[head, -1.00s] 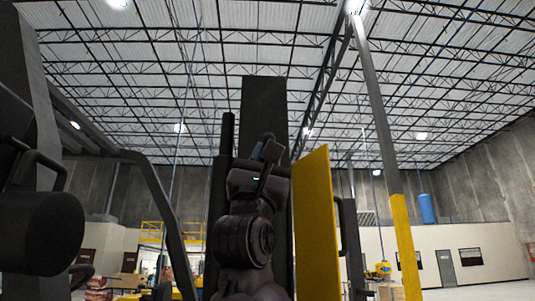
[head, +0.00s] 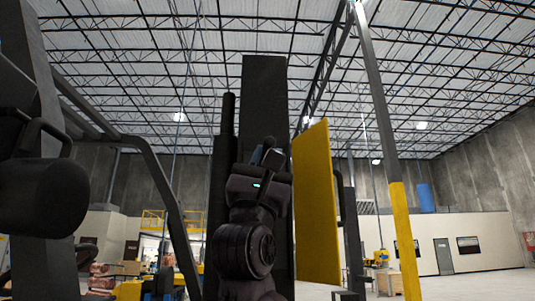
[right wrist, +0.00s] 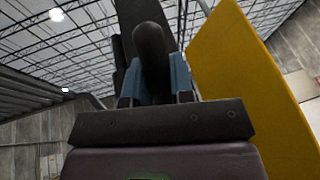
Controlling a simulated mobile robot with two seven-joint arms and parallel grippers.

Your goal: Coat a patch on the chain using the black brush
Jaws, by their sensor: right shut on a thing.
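My right gripper (head: 264,156) is raised in the middle of the head view, in front of dark upright parts. In the right wrist view its bluish fingers (right wrist: 180,76) are shut on a black, round-ended thing (right wrist: 152,50), likely the black brush's handle. The brush's bristles are hidden. In the head view a small dark part (head: 269,144) shows at the fingers. I cannot make out the chain or a coated patch. I cannot tell whether the brush touches anything. My left gripper is not in view.
A tall dark slab (head: 264,90) and a dark rod (head: 228,115) stand behind the gripper. A yellow panel (head: 316,205) is close on the right. Dark frame bars (head: 160,185) and a dark cylinder (head: 45,200) are on the left. The warehouse behind is open.

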